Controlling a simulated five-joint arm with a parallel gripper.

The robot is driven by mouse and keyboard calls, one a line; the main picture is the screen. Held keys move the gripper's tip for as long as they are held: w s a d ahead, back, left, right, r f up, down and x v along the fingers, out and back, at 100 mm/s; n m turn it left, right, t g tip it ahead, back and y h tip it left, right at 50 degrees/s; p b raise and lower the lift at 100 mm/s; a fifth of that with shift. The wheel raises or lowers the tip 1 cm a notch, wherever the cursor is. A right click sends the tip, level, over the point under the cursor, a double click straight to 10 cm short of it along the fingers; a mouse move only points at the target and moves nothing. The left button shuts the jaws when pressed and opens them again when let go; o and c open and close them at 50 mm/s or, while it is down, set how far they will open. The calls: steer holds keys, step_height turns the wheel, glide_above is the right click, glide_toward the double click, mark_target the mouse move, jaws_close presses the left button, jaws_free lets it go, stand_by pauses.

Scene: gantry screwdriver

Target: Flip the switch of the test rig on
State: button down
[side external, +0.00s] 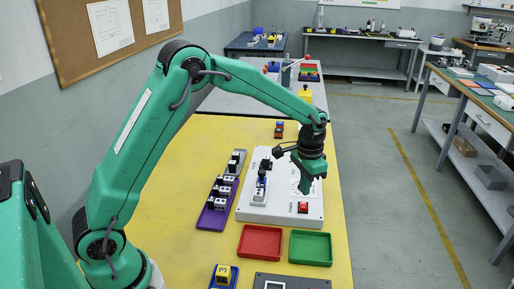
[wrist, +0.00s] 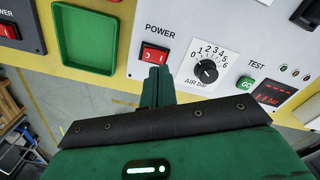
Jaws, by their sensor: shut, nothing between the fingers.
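The test rig is a white panel (side external: 280,214) on the yellow table, with its red POWER switch (side external: 303,207) near the front right corner. In the wrist view the red rocker switch (wrist: 155,53) sits under the word POWER; which side is pressed in is hard to tell. My gripper (side external: 305,190) points down over the panel, just behind the switch in the side view. In the wrist view my gripper (wrist: 157,76) is shut and empty, its fingertips right by the switch's lower edge. I cannot tell whether they touch it.
Beside the switch are an air dial (wrist: 206,71), a green GO button (wrist: 245,83) and a red-lit display (wrist: 273,93). A grey box (wrist: 22,27) has another red POWER switch. A red tray (side external: 260,242), a green tray (side external: 310,248) and a purple rack (side external: 214,217) lie near the panel.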

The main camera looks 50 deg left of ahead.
mark_target(301, 204)
steer(key=shift+r, duration=1.65)
steer(key=s+a+r+n+t, duration=0.1)
steer(key=s+a+r+t, duration=0.15)
steer(key=s+r, duration=1)
steer(key=s+a+n+t, duration=0.1)
steer(key=s+n+t, duration=0.1)
steer(key=s, duration=1.3)
steer(key=shift+s+t, duration=0.15)
steer(key=shift+t, duration=0.4)
steer(key=shift+r, duration=0.1)
